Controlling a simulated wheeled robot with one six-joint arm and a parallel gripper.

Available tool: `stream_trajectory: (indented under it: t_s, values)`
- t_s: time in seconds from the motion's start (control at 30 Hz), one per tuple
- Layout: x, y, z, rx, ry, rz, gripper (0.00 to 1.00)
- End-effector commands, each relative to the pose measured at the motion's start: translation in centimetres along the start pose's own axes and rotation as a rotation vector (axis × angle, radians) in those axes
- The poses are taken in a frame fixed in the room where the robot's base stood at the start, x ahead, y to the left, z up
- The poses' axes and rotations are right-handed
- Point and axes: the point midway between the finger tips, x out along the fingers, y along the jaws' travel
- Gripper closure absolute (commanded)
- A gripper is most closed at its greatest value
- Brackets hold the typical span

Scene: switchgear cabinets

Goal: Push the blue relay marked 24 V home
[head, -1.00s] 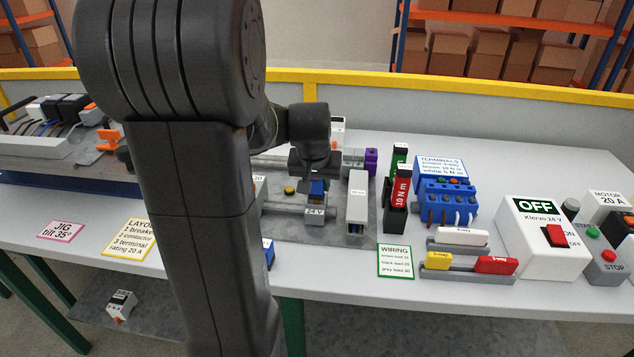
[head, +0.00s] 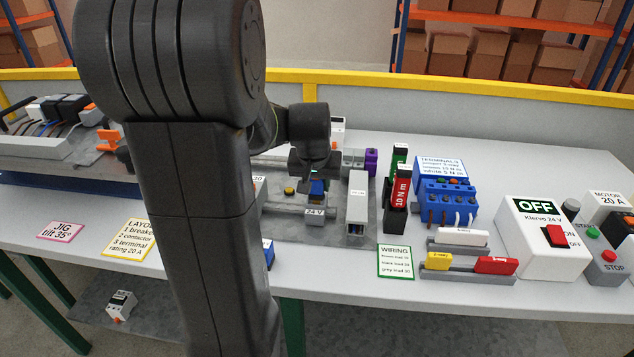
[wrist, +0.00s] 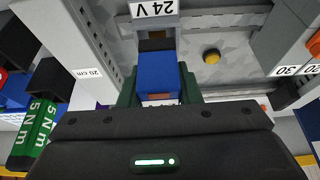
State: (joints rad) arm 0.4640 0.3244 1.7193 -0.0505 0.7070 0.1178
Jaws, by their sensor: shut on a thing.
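The blue relay (wrist: 157,72) is between the green fingers of my gripper (wrist: 158,88) in the wrist view. The fingers are shut on its sides. In the head view the relay (head: 317,187) shows as a small blue patch below my gripper (head: 316,180). It is at the grey socket (head: 316,218) that carries the 24 V label (head: 314,212). In the wrist view the label (wrist: 155,8) appears upside down, with a dark part of the socket between it and the relay. How deep the relay sits is hidden.
A grey slotted duct (head: 357,205) stands close to the right of the socket in the head view. A yellow button (head: 290,190) is to its left. Green and red 5 N m and 10 N m tools, a blue terminal block (head: 445,200) and a white switch box (head: 540,240) stand farther right.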

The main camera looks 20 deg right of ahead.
Motion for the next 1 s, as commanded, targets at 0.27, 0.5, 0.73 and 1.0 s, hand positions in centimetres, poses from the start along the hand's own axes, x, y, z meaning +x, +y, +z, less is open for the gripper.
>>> stream_trajectory:
  t_s: [0.27, 0.5, 0.73, 1.0]
  values:
    - [0.5, 0.0, 0.2, 0.000, 0.000, 0.000, 1.00]
    - [1.0, 0.0, 0.4, 0.000, 0.000, 0.000, 1.00]
    - [1.4, 0.0, 0.6, 0.000, 0.000, 0.000, 1.00]
    - [1.2, 0.0, 0.6, 0.000, -0.004, 0.000, 1.00]
